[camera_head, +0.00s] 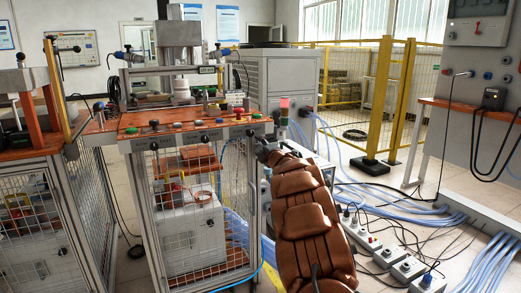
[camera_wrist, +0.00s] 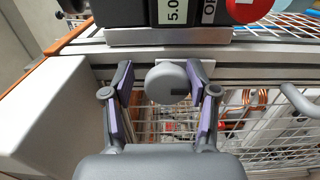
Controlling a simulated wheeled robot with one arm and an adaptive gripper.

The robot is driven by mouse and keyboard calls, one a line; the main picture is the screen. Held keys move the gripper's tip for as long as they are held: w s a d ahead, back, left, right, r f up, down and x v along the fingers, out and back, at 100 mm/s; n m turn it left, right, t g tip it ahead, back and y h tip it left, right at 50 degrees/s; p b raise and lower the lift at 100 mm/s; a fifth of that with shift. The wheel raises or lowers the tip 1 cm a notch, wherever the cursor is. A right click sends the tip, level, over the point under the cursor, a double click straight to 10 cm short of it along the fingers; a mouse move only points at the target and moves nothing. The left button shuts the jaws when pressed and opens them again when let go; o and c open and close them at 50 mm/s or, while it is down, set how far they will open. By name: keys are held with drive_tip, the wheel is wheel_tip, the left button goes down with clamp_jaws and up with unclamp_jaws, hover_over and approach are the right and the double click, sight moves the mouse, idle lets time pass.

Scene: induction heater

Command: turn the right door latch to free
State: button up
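The right door latch (camera_wrist: 166,82) is a round grey knob below the panel edge, seen in the wrist view. My gripper (camera_wrist: 163,92) has its two purple-padded fingers spread on either side of the knob. A gap shows between each pad and the knob, so the gripper looks open and not clamped. The mesh door (camera_wrist: 255,125) lies below and behind the fingers, with a grey handle (camera_wrist: 300,101) at the right. In the head view my gripper (camera_head: 264,146) is at the top right corner of the machine's front, and the latch is hidden there.
The control panel (camera_wrist: 190,12) with labels and a red button (camera_wrist: 247,8) is just above the fingers. A pale post (camera_wrist: 45,115) stands close at left. In the head view, blue hoses (camera_head: 350,165) and power strips (camera_head: 405,268) lie on the floor at right.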

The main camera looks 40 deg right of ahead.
drive_tip(key=shift+o, duration=0.6)
drive_tip(key=shift+w+f, duration=0.1)
drive_tip(key=shift+f, duration=0.15)
drive_tip(key=shift+s+a+f, duration=0.1)
drive_tip(key=shift+s, duration=0.5)
drive_tip(key=v, duration=1.1)
drive_tip(key=shift+r, duration=0.2)
drive_tip(key=shift+a, duration=0.1)
